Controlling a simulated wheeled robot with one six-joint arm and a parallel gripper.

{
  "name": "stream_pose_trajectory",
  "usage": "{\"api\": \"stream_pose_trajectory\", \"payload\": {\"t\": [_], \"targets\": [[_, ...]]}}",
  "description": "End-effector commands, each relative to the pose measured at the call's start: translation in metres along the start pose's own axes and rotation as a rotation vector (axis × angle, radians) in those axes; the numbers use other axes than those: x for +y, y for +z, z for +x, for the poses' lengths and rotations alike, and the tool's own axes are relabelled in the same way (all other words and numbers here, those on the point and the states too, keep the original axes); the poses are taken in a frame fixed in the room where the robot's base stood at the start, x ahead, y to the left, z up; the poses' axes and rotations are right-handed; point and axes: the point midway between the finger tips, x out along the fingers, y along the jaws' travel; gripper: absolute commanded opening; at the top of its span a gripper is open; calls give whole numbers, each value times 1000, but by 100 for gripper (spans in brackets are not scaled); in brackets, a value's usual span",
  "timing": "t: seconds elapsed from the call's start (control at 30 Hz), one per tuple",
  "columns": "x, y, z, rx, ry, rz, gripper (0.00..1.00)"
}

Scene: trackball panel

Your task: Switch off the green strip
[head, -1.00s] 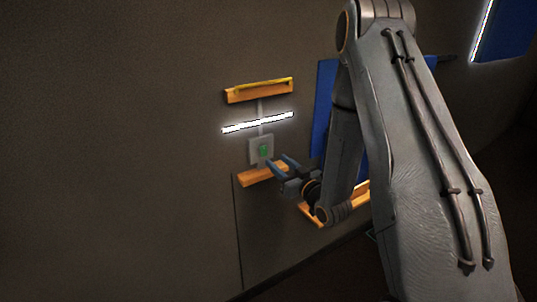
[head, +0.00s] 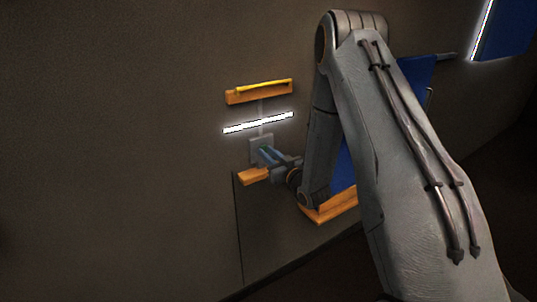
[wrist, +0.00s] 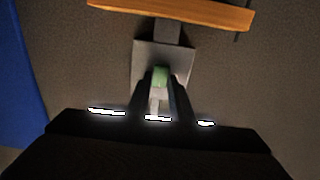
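A strip (head: 258,122) on the wall glows white in the head view. Below it is a grey plate (head: 258,143) with a small green switch, mostly hidden now behind my fingers. In the wrist view the plate (wrist: 182,58) and green switch (wrist: 160,77) show clearly. My gripper (head: 266,154) is at the plate. In the wrist view its dark fingers (wrist: 161,88) lie one on each side of the green switch, with a narrow gap between them. I cannot tell whether they press on it.
An orange shelf with a yellow bar (head: 264,86) is above the strip. A smaller orange ledge (head: 253,175) is just below the plate; it also shows in the wrist view (wrist: 190,12). Blue panels (head: 412,75) are to the right, with another lit strip (head: 481,30) at the far right.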

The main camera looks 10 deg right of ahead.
Motion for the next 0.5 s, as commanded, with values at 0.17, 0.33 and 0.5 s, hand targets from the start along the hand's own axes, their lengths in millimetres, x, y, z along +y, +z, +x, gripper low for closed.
{"api": "stream_pose_trajectory", "payload": {"t": [0.17, 0.33, 0.5], "targets": [[0, 0, 0, 1, 0, 0, 0], [0, 5, 1, 35, 0, 0, 0], [0, 10, 1, 115, -1, 0, 0]]}}
